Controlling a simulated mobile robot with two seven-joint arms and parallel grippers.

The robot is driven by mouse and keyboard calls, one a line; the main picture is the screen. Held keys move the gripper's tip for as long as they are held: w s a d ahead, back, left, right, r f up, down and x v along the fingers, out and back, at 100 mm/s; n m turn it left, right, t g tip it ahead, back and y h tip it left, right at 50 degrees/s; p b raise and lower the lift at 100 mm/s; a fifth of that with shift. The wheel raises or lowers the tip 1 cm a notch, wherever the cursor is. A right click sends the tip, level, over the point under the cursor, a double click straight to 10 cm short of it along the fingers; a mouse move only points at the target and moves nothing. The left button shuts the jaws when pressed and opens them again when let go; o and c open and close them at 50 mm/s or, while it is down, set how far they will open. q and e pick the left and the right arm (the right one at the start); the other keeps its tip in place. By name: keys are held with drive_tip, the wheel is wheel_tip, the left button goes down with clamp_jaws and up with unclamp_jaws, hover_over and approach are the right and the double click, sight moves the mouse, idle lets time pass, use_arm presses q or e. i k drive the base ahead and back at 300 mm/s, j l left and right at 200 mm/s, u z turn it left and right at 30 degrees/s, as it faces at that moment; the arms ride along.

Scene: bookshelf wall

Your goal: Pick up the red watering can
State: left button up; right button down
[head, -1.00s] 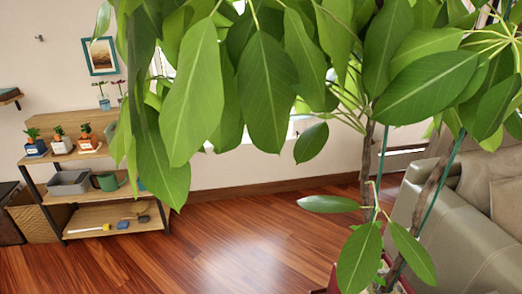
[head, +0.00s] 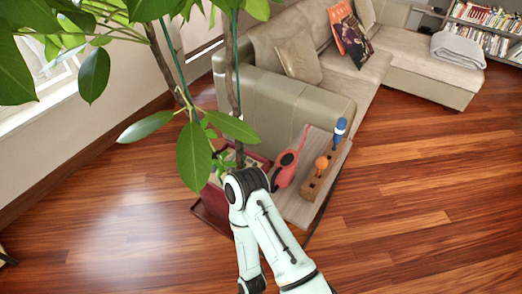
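A red object with a long narrow end (head: 287,168), which looks like the red watering can, stands on a small wooden side table (head: 318,196) beside the sofa. Part of its lower left side lies close behind my arm in the picture. One arm of mine, coming in from the bottom right, bends in front of the plant pot and table. Its hand end drops out at the bottom edge, so no gripper fingers show. My other arm is not in view.
A tall plant in a dark red pot (head: 212,212) stands left of the table. An orange-topped item (head: 321,164) and a blue-and-white item (head: 340,130) share the tabletop. The sofa (head: 300,100) is behind. The wooden floor right of the table is clear.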

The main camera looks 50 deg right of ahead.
sight(286, 163)
drive_tip(key=z, duration=2.2)
